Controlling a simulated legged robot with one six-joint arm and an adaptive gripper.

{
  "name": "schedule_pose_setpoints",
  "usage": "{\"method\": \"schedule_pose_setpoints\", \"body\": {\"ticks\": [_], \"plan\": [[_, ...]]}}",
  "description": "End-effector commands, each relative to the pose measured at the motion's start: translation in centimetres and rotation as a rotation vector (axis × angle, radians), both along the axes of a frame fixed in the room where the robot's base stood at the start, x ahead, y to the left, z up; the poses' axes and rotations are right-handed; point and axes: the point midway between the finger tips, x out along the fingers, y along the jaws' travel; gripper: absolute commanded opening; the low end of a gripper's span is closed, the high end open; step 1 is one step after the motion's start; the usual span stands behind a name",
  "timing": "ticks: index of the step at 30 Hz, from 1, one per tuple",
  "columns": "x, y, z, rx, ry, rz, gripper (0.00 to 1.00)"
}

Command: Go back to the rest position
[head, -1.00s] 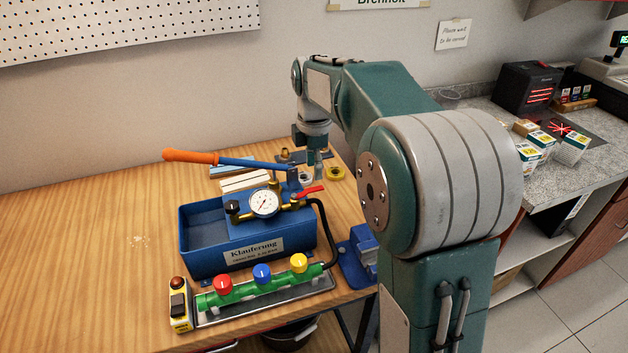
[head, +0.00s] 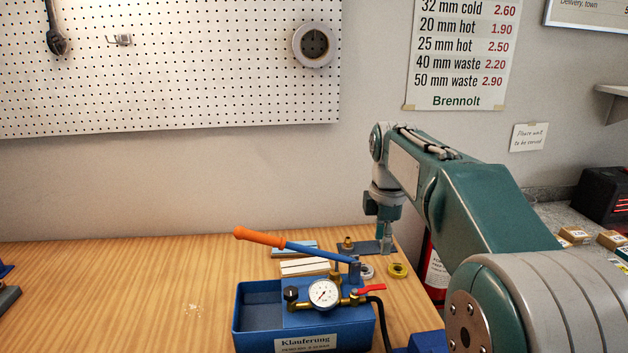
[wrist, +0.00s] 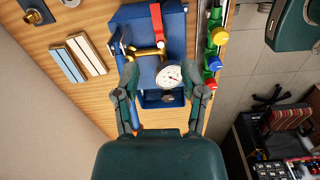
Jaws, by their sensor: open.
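My gripper (head: 384,244) points down at the back right of the wooden workbench (head: 150,290), behind the blue test pump (head: 354,315). In the wrist view my gripper (wrist: 168,100) has its two fingers spread apart with nothing held between them. The pump's pressure gauge (wrist: 169,76) and blue body show beyond the fingers. The pump has an orange-handled lever (head: 260,237) and a red valve handle (head: 370,289). The fingertips in the head view are small and partly hard to make out.
White and blue strips (head: 304,267) lie behind the pump. The green manifold with coloured knobs (wrist: 216,60) shows in the wrist view. A pegboard (head: 180,60) hangs on the wall. The bench's left side is largely clear.

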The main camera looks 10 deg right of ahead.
Motion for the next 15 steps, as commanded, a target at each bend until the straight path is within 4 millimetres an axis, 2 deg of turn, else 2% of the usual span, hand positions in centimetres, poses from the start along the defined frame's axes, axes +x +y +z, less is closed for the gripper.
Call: {"method": "schedule_pose_setpoints", "body": {"ticks": [3,7,15], "plan": [[-3.0,0.8,1.1,0.003,-0.058,-0.153,0.54],[-6.7,1.6,1.5,0.021,-0.126,-0.367,0.54],[-14.5,3.1,0.4,0.112,-0.258,-0.806,0.54]]}}
